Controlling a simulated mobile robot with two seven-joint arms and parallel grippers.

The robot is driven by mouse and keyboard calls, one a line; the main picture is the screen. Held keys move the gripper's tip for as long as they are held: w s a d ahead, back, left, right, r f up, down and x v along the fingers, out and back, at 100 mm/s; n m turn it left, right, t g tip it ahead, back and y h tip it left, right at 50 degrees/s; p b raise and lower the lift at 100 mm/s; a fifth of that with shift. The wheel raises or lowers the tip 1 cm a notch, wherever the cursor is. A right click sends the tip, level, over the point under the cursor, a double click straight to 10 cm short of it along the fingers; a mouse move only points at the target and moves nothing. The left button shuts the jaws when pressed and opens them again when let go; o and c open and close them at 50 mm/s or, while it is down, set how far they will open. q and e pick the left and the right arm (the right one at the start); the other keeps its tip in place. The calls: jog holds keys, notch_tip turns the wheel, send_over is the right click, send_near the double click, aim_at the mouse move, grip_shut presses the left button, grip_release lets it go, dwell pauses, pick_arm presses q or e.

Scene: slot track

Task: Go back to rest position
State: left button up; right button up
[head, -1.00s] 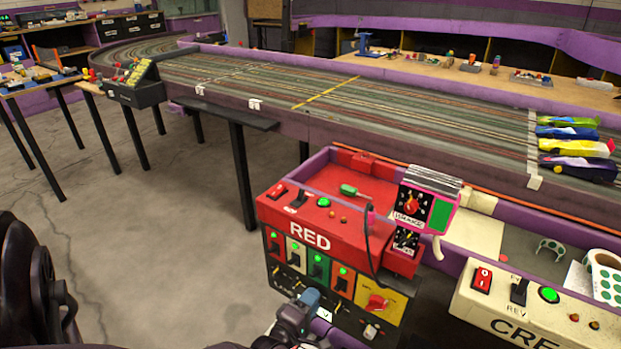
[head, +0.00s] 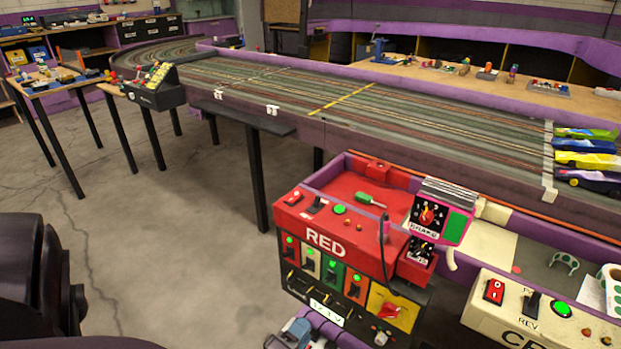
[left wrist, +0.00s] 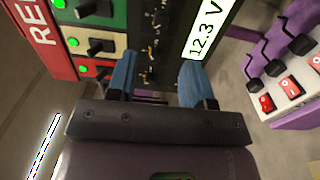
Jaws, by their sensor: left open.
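My left gripper (head: 293,332) shows at the bottom edge of the head view, in front of the red control box (head: 325,240) and below its lower panel. Only its blue-tipped end is in frame there. In the left wrist view both blue fingers of the left gripper (left wrist: 160,78) stand apart with nothing between them. They point at the box's dark front panel, beside a white "12.3 V" label (left wrist: 208,38). I cannot tell how close they are to the panel. My right gripper is not in view.
A cream control box (head: 540,320) stands at the lower right. The slot track (head: 330,95) runs across the back, with several toy cars (head: 588,158) at its right end. A side table (head: 50,88) stands at the far left. Open concrete floor (head: 170,240) lies left of the red box.

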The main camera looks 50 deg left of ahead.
pick_arm(q)
jog(key=shift+v, duration=0.8)
